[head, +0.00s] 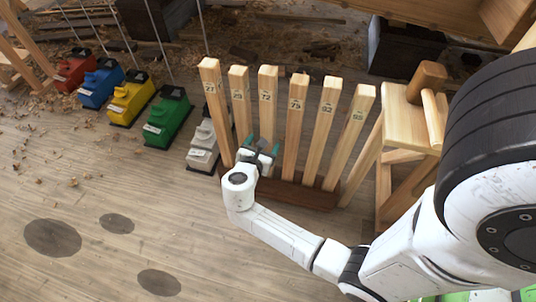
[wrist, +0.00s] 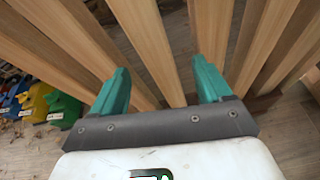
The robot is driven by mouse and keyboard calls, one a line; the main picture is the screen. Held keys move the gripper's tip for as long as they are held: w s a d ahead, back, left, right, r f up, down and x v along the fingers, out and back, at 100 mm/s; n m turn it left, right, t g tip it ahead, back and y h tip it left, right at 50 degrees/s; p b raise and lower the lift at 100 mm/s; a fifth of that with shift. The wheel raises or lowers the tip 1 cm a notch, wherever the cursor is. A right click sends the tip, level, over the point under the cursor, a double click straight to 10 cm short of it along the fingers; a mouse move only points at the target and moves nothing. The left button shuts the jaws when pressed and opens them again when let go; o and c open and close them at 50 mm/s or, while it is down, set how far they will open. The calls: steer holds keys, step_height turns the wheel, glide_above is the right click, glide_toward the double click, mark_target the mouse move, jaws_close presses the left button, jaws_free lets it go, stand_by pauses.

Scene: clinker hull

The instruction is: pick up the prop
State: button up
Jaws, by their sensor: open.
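The props are several pale wooden posts with numbered labels, standing upright and fanned out in a dark wooden base (head: 305,194) in the head view. They include a leftmost prop (head: 215,105), a prop labelled 72 (head: 267,115) and a prop labelled 79 (head: 294,130). My gripper (head: 260,152) is open, with teal fingers, low in front of the second and third props from the left. In the wrist view my gripper (wrist: 163,85) has one prop (wrist: 148,45) showing between its fingers. I cannot tell whether it touches either finger. The finger tips partly hide the props' lower parts.
A wooden stool (head: 405,115) with a mallet (head: 428,80) on top stands right of the props. Red, blue, yellow, green (head: 168,118) and white (head: 203,148) blocks with rods line the left.

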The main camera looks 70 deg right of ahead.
mark_target(266, 135)
steer(key=shift+w+d+f+n+h+b, duration=0.15)
steer(key=shift+w+d+f+n+b, duration=0.15)
steer(key=shift+f+n, duration=0.2)
steer(key=shift+w+d+f+n+h+b, duration=0.15)
steer(key=shift+w+d+f+n+b, duration=0.15)
steer(key=shift+f+n, duration=0.15)
steer(key=b+x, duration=0.2)
steer(key=x, duration=0.2)
steer(key=shift+d, duration=0.4)
steer(key=b+x, duration=0.1)
steer(key=x, duration=0.1)
steer(key=b+x, duration=0.2)
steer(key=shift+s+d+f, duration=0.1)
steer(key=shift+d+f, duration=0.2)
steer(key=shift+f, duration=0.05)
steer(key=shift+d, duration=0.25)
jaws_close()
steer(key=shift+r, duration=0.15)
